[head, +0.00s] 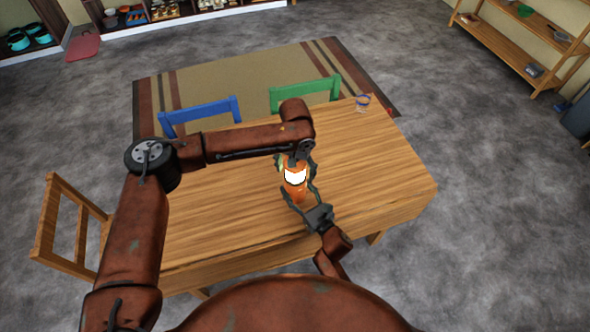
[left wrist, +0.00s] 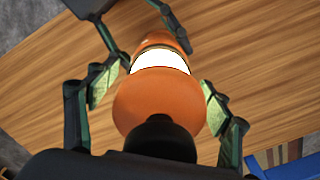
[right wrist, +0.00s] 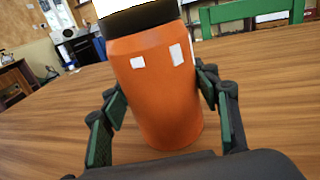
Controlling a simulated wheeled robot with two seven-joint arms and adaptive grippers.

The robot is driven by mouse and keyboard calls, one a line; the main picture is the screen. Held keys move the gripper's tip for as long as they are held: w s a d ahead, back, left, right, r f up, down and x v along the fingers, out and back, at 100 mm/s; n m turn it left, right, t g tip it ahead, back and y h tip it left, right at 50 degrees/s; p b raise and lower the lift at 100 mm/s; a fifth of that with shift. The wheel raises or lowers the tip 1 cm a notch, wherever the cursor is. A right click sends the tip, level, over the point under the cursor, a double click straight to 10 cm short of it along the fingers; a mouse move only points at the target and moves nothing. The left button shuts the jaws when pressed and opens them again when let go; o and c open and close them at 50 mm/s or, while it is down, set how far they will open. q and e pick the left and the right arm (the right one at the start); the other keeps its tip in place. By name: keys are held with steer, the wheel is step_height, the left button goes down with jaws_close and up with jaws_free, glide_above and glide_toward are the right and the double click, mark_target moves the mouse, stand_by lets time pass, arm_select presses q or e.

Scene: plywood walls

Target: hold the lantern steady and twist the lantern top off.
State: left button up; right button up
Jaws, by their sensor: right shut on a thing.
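The lantern (head: 296,190) stands upright on the wooden table (head: 390,180). It has an orange body (right wrist: 160,95) and a bright white band. Its orange domed top (left wrist: 155,102) with a black knob (left wrist: 160,138) shows in the left wrist view. My right gripper (head: 301,194) is shut on the orange body, with a finger on each side in the right wrist view (right wrist: 158,100). My left gripper (head: 295,163) points down from above. Its fingers stand open on either side of the domed top in the left wrist view (left wrist: 158,98).
A clear cup with a blue rim (head: 362,102) stands at the table's far right corner. Blue (head: 200,112) and green (head: 305,92) chairs are at the far edge, a wooden chair (head: 70,225) at the left. The table right of the lantern is clear.

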arm_select(q)
steer(key=c, duration=1.2)
steer(key=shift+m, duration=1.4)
steer(key=shift+c, duration=0.2)
steer(key=shift+m, duration=1.4)
steer(key=shift+m, duration=1.4)
